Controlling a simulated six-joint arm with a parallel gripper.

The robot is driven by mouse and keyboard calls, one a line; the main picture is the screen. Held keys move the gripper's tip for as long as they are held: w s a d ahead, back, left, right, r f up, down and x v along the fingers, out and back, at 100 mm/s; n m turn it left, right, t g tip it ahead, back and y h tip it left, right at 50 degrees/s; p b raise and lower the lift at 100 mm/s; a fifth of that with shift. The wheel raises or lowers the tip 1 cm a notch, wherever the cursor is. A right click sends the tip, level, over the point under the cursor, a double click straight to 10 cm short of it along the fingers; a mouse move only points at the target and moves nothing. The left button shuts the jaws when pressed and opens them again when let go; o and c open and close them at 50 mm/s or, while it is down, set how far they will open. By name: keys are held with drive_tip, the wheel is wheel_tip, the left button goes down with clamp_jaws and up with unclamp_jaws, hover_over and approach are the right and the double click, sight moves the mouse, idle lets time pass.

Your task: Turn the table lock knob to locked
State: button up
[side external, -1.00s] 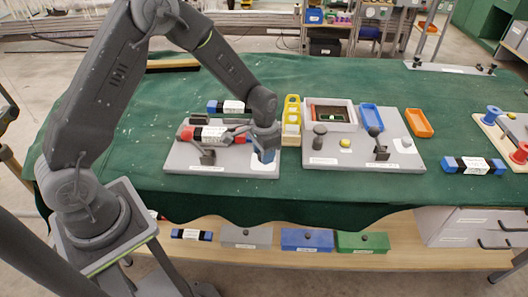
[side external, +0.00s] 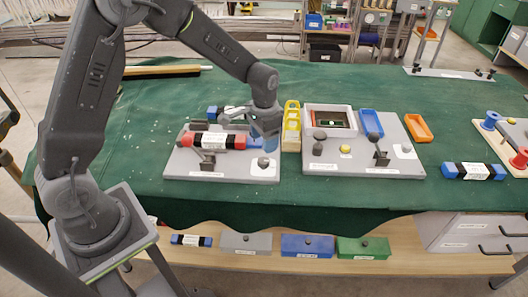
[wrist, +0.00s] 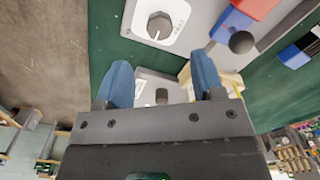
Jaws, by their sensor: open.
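A grey round knob (side external: 263,162) sits on a white plate at the front right corner of the left grey board (side external: 190,168). In the wrist view the knob (wrist: 160,24) shows on its white plate near the top, beyond my fingertips. The small print there is too small to read, and I cannot tell its set position. My gripper (side external: 265,138), with blue fingers, hangs just above and behind the knob, apart from it. In the wrist view my gripper (wrist: 160,72) is open with nothing held between the fingers.
A red and black roll (side external: 212,141) lies on the left board beside the gripper. A yellow rack (side external: 291,125) stands between the boards. The right grey board (side external: 330,163) carries a tray (side external: 350,117), a yellow button (side external: 345,149) and posts. Green cloth in front is clear.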

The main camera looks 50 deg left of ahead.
wheel_tip(320, 180, up, 6)
drive_tip(key=shift+r, duration=0.15)
idle(0.3)
drive_tip(key=s+d+r+n+t, duration=0.1)
drive_tip(key=s+r+t, duration=0.2)
drive_tip(key=s+r, duration=0.7)
drive_tip(key=s+d+r+n+t, duration=0.1)
drive_tip(key=s+r+t, duration=0.1)
drive_tip(key=s, duration=1.1)
drive_tip(key=shift+r+t, duration=0.3)
drive_tip(key=shift+r, duration=0.05)
drive_tip(key=shift+c, duration=0.2)
